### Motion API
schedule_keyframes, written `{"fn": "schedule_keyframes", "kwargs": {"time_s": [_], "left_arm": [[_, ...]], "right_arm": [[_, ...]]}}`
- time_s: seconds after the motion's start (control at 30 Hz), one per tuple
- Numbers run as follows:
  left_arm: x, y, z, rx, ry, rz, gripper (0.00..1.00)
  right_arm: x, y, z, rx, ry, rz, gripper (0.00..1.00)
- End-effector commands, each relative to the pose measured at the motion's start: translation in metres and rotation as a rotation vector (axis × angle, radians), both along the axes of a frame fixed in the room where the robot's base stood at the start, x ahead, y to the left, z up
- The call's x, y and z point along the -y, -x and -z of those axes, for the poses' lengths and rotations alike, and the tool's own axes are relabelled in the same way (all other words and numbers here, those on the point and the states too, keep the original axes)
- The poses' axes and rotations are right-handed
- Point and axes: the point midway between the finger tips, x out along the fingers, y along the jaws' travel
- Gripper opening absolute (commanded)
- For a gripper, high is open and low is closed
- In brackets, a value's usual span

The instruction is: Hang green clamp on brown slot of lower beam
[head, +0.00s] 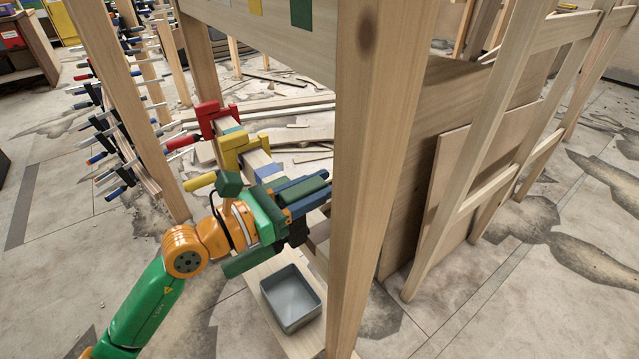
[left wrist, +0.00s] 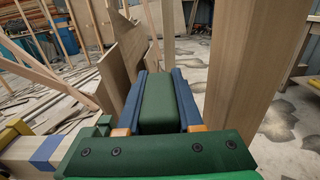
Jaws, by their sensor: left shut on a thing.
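My left gripper (head: 308,195) reaches in from the left, beside the lower beam (head: 256,158). It is shut on the green clamp (head: 306,188). In the left wrist view the clamp's dark green bar (left wrist: 158,102) lies between the blue fingers of the left gripper (left wrist: 160,85). Much of the clamp is hidden by the gripper. A red clamp (head: 207,116) and a yellow clamp (head: 232,146) hang on the lower beam. A blue mark (head: 270,171) shows on the beam near the gripper. I cannot make out a brown slot. My right gripper is not in view.
A thick wooden post (head: 375,150) stands close to the right of the gripper. A grey tray (head: 291,298) sits on a low board below. An upper beam (head: 270,38) with coloured marks crosses above. A rack of clamps (head: 110,135) stands at left.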

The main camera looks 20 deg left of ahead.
Motion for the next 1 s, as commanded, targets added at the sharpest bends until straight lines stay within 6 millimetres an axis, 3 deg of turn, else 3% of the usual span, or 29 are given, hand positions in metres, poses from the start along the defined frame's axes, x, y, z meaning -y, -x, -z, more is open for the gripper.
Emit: {"fn": "schedule_keyframes", "kwargs": {"time_s": [1.0], "left_arm": [[-0.001,0.0,0.034,0.002,0.002,0.0,0.0]], "right_arm": [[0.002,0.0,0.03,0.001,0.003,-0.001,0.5]]}}
